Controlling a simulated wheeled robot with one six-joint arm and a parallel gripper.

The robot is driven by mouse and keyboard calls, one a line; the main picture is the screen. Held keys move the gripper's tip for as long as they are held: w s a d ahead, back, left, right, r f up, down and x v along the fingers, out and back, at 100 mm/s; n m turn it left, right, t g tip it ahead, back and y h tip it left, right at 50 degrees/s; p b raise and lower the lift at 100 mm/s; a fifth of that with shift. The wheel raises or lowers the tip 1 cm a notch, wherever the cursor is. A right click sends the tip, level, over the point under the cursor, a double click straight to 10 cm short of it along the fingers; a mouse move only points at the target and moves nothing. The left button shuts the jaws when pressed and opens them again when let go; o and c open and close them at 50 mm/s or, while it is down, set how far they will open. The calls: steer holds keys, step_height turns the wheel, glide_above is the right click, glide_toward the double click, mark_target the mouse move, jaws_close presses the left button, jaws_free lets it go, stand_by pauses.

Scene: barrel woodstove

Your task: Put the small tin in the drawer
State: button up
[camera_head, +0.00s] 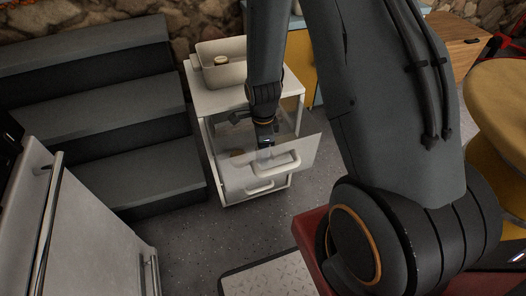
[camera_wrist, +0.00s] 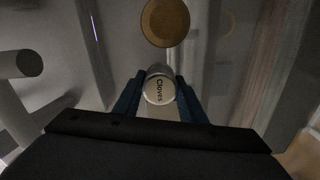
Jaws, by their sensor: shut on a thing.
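The small tin (camera_wrist: 158,91), a pale round tin marked "Cloves", is between the blue fingers of my gripper (camera_head: 264,153) in the wrist view. My gripper is shut on it and points down into the open top drawer (camera_head: 303,152) of a white cabinet in the head view. The tin itself cannot be made out in the head view. A round, brown-topped thing (camera_wrist: 165,22) lies just beyond the tin in the wrist view. I cannot tell whether the tin touches the drawer floor.
A pale bin (camera_head: 222,72) with a small round item stands on the cabinet top (camera_head: 203,99). A lower drawer (camera_head: 262,185) looks shut. Dark steps (camera_head: 100,130) are to the left, and a white appliance (camera_head: 85,240) is at lower left.

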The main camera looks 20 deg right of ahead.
steer(key=o, duration=1.1)
steer(key=shift+c, duration=0.2)
step_height(320, 180, up, 12)
steer(key=p, duration=0.2)
steer(key=s+a+r+n, duration=0.4)
steer(key=s+r+n, duration=0.4)
steer(key=r+n, duration=0.2)
steer(key=s+a+r+n, duration=0.4)
steer(key=s+r+n, duration=0.5)
steer(key=n, duration=0.3)
steer(key=shift+s+a+r+n+y, duration=0.2)
steer(key=shift+r+n+y, duration=0.1)
steer(key=shift+r, duration=0.45)
steer(key=shift+w, duration=0.1)
